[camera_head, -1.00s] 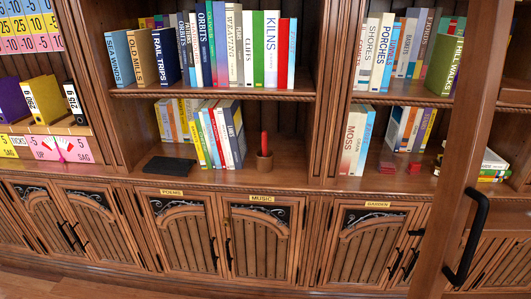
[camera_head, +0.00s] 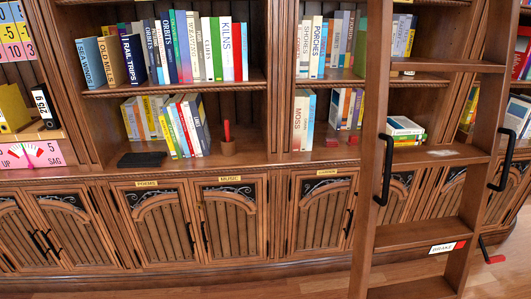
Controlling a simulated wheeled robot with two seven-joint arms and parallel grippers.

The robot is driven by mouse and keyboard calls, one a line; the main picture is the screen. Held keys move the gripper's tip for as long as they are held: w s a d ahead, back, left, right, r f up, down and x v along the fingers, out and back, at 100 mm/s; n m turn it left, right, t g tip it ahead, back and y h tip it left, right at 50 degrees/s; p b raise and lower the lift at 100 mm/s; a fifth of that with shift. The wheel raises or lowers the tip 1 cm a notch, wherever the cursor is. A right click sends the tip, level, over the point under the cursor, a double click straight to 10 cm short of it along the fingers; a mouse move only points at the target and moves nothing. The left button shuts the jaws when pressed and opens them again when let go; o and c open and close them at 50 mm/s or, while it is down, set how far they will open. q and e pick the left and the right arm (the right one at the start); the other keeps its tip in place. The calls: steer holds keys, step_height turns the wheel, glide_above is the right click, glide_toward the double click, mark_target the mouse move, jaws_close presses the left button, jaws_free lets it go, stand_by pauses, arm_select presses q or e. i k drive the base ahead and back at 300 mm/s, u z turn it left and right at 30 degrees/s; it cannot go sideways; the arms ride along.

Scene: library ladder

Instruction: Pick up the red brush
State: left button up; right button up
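A red upright stick-like thing (camera_head: 227,130), which looks like the red brush, stands in a small brown cup (camera_head: 228,147) on the lower shelf, right of a row of books. Only its upper part shows above the cup's rim. No bristles can be made out. Neither of my grippers is in view.
A wooden ladder (camera_head: 375,130) with black handles (camera_head: 387,168) stands in front of the shelves at right; its low step bears a BRAKE label (camera_head: 446,247). A flat black object (camera_head: 141,160) lies left of the cup. Bare shelf (camera_head: 262,158) shows right of the cup.

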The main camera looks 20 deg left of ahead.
mark_target(227, 123)
steer(key=z, duration=0.35)
steer(key=k, duration=0.4)
steer(key=u, duration=1.2)
steer(key=i, duration=2.05)
steer(key=z, duration=1.2)
